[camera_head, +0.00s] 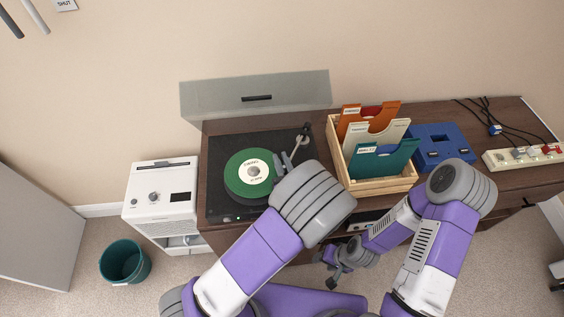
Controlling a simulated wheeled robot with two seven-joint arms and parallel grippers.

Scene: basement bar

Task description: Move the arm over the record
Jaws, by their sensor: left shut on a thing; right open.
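A black turntable (222,150) sits on the left part of the wooden cabinet. A green record (238,182) with a pale label lies flat on it. The tonearm (304,133) has its pivot at the turntable's back right and runs toward the front, to the right of the record. My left gripper (284,162) is at the record's right edge, shut on the tonearm; my grey wrist hides part of the contact and the turntable's front right. My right gripper (333,272) is open and empty, low in front of the cabinet, away from the turntable.
A raised translucent lid (220,97) stands behind the turntable. A wooden crate (381,187) of record sleeves and a blue case (425,137) stand to the right, then a power strip (500,158). A white appliance (148,211) and teal bin (125,280) are at left.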

